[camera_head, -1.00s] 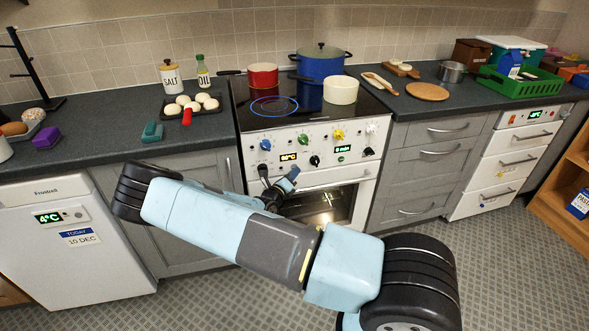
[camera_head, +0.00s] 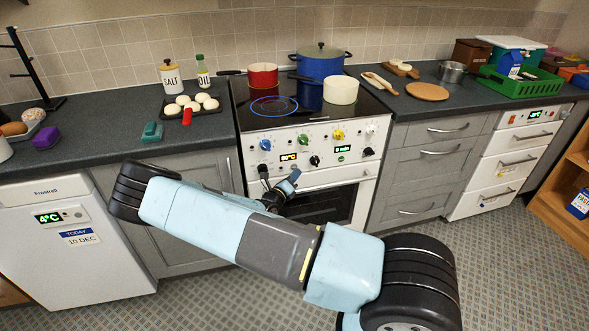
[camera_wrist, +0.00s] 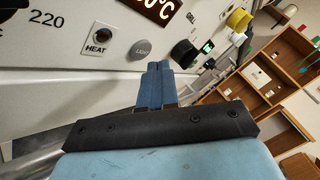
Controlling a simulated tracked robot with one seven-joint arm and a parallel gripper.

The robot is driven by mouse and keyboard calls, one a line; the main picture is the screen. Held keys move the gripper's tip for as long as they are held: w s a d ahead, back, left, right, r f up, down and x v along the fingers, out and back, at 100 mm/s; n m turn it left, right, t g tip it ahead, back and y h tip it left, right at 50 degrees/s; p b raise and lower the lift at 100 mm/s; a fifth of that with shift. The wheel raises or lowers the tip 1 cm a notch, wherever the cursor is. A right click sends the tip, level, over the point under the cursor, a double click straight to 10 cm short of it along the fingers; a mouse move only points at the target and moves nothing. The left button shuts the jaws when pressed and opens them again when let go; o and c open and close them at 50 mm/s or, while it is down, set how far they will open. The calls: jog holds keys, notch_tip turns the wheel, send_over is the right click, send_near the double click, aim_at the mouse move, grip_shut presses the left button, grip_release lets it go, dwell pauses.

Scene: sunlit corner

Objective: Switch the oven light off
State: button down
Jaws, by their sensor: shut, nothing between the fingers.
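The white oven (camera_head: 318,177) stands under the black hob. Its door window (camera_head: 322,204) is dark, with no glow inside. In the wrist view, a round grey button (camera_wrist: 140,49) with a small, blurred label that seems to read LIGHT sits on the oven's front panel. My gripper (camera_wrist: 159,65) is shut and empty. Its blue fingertips are just below and right of the button in that view; I cannot tell whether they touch it. In the head view my gripper (camera_head: 291,178) is at the oven's front, below the knobs, partly hidden by my wrist.
A HEAT switch (camera_wrist: 97,36) is left of the button and a black knob (camera_wrist: 184,53) is right of it. A red pan (camera_head: 263,75), a blue pot (camera_head: 320,63) and a cream pot (camera_head: 341,90) stand on the hob. The oven door handle (camera_head: 340,178) is close below the panel.

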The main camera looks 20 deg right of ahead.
jog(key=shift+s, duration=2.9)
jog(key=shift+r, duration=0.1)
dwell(0.4)
